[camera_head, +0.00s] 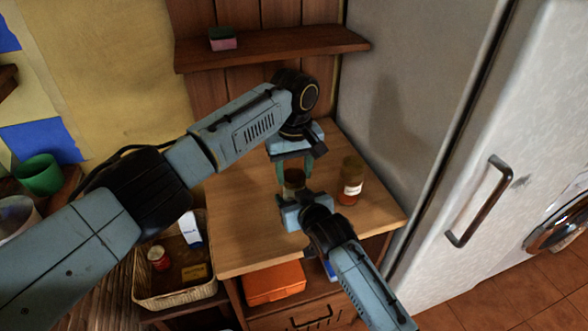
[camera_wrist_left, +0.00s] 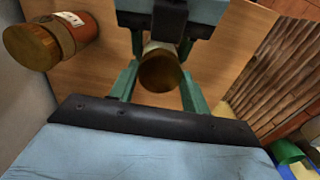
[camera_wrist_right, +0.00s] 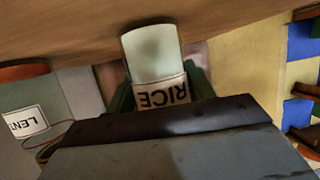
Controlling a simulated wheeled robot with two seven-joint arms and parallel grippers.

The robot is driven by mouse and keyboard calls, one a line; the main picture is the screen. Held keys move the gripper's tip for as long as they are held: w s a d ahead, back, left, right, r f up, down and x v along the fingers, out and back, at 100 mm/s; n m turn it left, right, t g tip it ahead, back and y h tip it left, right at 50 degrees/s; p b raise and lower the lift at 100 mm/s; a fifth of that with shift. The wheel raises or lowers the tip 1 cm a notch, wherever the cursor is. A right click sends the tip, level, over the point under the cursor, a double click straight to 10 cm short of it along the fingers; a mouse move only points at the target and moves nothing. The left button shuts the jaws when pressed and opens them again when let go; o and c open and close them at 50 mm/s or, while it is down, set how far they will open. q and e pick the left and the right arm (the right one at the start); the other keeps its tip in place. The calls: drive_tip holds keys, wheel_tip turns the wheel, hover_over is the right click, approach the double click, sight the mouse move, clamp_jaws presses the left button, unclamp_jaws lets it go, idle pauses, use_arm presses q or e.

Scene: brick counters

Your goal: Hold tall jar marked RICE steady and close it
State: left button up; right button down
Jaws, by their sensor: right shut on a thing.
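The tall jar marked RICE (camera_wrist_right: 160,88) is pale with a white label, which reads upside down in the right wrist view. It stands on the wooden counter (camera_head: 235,225). My right gripper (camera_head: 292,192) is shut on the jar from the front, its fingers either side of the label. A brown lid (camera_wrist_left: 160,72) sits on top of the jar. Whether it is fully seated, I cannot tell. My left gripper (camera_head: 294,170) points down from above, its fingers either side of the lid, with narrow gaps showing. The jar is mostly hidden in the head view.
A second jar (camera_head: 350,192), labelled LENT..., with a brown lid and reddish contents, stands close on the right. The grey fridge (camera_head: 415,100) borders the counter's right side. A shelf (camera_head: 275,47) holds a sponge (camera_head: 223,39). A basket (camera_head: 150,300) stands lower left. The counter's left part is clear.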

use_arm(q)
drive_tip(key=shift+c, duration=1)
drive_tip(key=m, duration=0.6)
drive_tip(key=shift+m, duration=0.4)
drive_tip(key=o, duration=1.1)
drive_tip(key=shift+r, duration=2.3)
drive_tip(key=shift+c, duration=0.6)
